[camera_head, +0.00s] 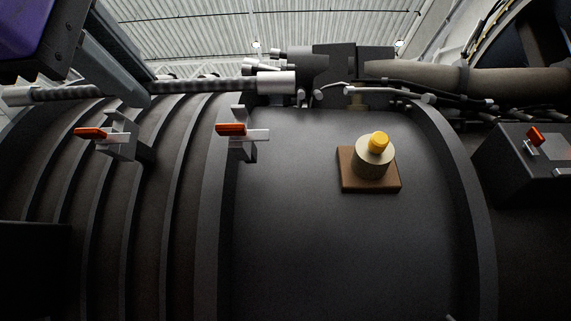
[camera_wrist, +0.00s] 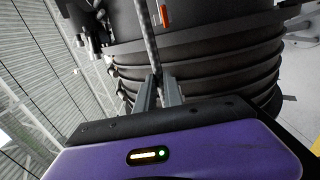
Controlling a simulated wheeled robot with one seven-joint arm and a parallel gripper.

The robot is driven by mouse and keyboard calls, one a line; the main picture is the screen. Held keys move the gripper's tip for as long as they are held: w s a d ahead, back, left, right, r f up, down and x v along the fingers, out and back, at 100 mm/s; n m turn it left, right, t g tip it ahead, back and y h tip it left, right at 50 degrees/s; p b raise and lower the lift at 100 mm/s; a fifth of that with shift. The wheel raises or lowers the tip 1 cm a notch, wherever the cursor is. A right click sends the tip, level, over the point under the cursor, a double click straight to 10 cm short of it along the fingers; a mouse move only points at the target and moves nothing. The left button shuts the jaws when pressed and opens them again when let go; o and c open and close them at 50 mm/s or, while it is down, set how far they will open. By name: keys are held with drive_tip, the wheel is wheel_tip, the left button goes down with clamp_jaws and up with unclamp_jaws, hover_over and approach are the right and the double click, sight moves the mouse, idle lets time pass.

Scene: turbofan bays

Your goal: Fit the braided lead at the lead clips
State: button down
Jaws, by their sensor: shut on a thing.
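The braided lead (camera_head: 205,86), a grey braided length with a pale sleeve at its right end, runs nearly level across the upper left of the head view. My gripper (camera_head: 136,94) comes from the top left and is shut on it left of its middle. In the wrist view the lead (camera_wrist: 146,38) runs up from between my fingers (camera_wrist: 159,92). Two lead clips, the left clip (camera_head: 120,147) and the right clip (camera_head: 241,143), have orange levers and show lower than the lead. The lead appears apart from them; depth is hard to judge. One orange lever shows in the wrist view (camera_wrist: 165,15).
A ribbed dark engine casing (camera_head: 180,210) fills the lower view. A brown block (camera_head: 370,185) bears a round part with a yellow top. Pipes and fittings (camera_head: 310,70) crowd behind the lead's right end. Another orange-levered fitting (camera_head: 535,138) is on a dark box at far right.

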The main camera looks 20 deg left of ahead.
drive_tip(key=shift+x, duration=1.85)
drive_tip(key=shift+x, duration=2.35)
idle(1.5)
drive_tip(key=c, duration=1.4)
unclamp_jaws()
drive_tip(key=b+v, duration=0.3)
drive_tip(key=v, duration=0.3)
drive_tip(key=shift+s, duration=0.25)
drive_tip(key=shift+s+d, duration=0.2)
drive_tip(key=shift+s, duration=0.35)
drive_tip(key=shift+s, duration=0.1)
